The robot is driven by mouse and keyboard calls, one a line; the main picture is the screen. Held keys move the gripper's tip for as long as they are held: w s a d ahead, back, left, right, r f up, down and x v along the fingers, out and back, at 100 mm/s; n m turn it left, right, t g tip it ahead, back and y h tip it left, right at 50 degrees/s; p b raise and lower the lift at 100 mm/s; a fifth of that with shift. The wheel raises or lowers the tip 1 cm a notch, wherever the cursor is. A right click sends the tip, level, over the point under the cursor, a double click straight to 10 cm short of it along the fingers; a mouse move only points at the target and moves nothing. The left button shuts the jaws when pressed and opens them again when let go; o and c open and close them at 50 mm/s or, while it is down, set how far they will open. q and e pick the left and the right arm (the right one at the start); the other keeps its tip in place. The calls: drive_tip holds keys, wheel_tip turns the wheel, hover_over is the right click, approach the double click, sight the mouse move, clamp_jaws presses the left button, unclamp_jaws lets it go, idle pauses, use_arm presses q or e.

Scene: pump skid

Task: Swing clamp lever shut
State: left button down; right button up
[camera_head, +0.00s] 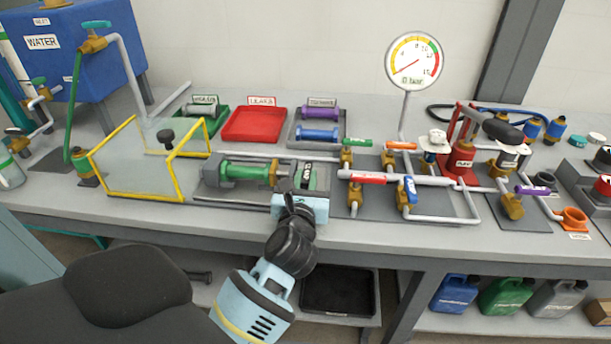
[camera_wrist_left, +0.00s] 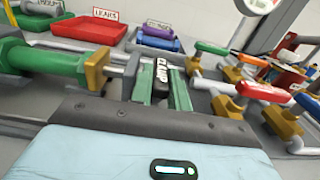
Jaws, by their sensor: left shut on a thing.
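The clamp lever (camera_head: 307,167) is a dark handle with a white label at the right end of the grey test fixture. It also shows in the left wrist view (camera_wrist_left: 161,76), standing up with its label readable as CLAMP. My left gripper (camera_head: 305,182) is shut on the lever, with a finger on each side of it in the left wrist view (camera_wrist_left: 163,84). The lever's lower part is hidden by the gripper. A green cylinder (camera_head: 243,170) with a brass end lies in the fixture, left of the lever. My right gripper is not in view.
A yellow-framed clear guard (camera_head: 128,168) stands left of the fixture. Pipes with brass valves and a red handle (camera_head: 367,178) stand close on the right. Behind are a red tray (camera_head: 254,124) and a gauge (camera_head: 414,62) reading 0 bar.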

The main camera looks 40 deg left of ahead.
sight(305, 186)
use_arm(q)
drive_tip(key=c, duration=1.6)
unclamp_jaws()
drive_tip(key=shift+s+d+f, duration=0.1)
drive_tip(key=shift+s+d, duration=0.15)
drive_tip(key=shift+s, duration=0.15)
drive_tip(key=v, duration=0.7)
drive_tip(key=shift+b, duration=0.3)
